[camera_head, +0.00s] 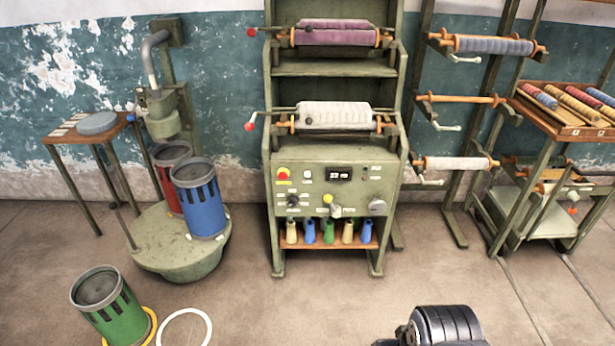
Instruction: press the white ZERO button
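A green machine cabinet stands in the middle of the head view, with a pale control panel (322,190) on its front. A small white button (307,174) sits on the upper left of the panel, between a red button on a yellow base (283,173) and a dark display (339,173). The labels are too small to read, so I cannot confirm the word ZERO. A black and grey part at the bottom edge, right of centre, looks like part of my own arm. It is well in front of the panel and apart from it. No gripper fingers show.
The panel also carries a yellow-knobbed lever (328,199) and a round grey knob (376,206). Several coloured spools stand on the shelf below. A green drum (110,307) and a white ring (184,328) are at lower left. The floor before the cabinet is clear.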

